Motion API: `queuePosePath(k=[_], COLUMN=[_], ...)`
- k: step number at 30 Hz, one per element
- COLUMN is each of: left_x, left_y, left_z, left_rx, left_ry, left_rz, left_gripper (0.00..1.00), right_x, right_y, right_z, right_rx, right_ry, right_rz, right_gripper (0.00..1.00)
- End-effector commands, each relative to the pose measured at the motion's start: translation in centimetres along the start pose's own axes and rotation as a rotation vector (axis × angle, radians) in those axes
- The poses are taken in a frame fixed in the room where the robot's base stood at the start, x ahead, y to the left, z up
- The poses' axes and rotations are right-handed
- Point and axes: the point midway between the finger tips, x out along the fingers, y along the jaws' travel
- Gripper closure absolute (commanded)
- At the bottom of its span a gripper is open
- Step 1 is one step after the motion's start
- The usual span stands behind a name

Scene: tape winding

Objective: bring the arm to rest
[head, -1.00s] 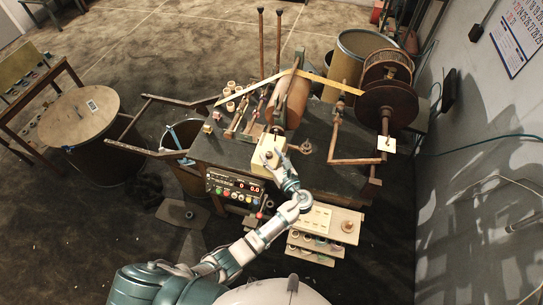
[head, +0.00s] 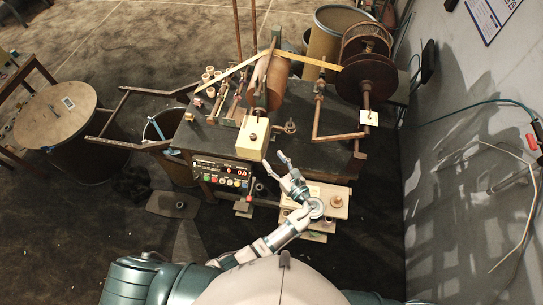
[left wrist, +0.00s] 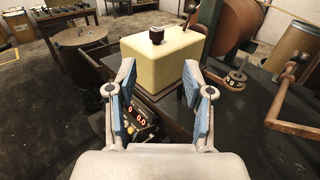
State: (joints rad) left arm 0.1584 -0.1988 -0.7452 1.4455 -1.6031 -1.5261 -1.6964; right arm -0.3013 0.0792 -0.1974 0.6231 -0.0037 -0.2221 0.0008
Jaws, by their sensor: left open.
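My left gripper (head: 274,164) is open and empty in the head view, just in front of the winding machine's table. In the left wrist view its two blue-padded fingers (left wrist: 160,100) stand apart with nothing between them. A cream box (head: 253,138) with a dark knob on top sits at the table's front edge, beyond the fingers; it also shows in the left wrist view (left wrist: 163,58). The gripper appears apart from the box. My right gripper is not in view.
A control panel (head: 222,176) with red digits and buttons hangs on the table front. A low shelf unit (head: 335,203) stands below my left wrist. A round-topped barrel (head: 60,112) is at left. A wall (head: 470,200) bounds the right side.

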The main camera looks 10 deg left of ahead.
Motion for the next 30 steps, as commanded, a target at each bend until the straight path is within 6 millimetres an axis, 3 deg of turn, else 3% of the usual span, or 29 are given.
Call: queuePosePath(k=[14, 17, 20, 26, 30], left_x=[0.0, 0.2, 0.8, 0.6, -1.4], left_y=[0.0, 0.1, 0.3, 3.4, 7.9], left_z=[-0.1, -1.7, -6.3, -22.2, -33.0], left_rx=[0.000, -0.003, -0.021, -0.155, -0.309], left_ry=[0.001, 0.029, 0.113, 0.449, 0.707], left_rz=[0.000, -0.012, -0.046, -0.076, 0.002], left_gripper=[0.48, 0.48, 0.48, 0.48, 0.48], right_x=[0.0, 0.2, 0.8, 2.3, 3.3], right_y=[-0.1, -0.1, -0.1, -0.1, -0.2], right_z=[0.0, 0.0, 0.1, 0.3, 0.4], right_rx=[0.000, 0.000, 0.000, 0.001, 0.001], right_ry=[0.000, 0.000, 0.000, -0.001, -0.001], right_rz=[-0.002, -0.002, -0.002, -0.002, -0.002], right_gripper=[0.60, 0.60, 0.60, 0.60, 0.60])
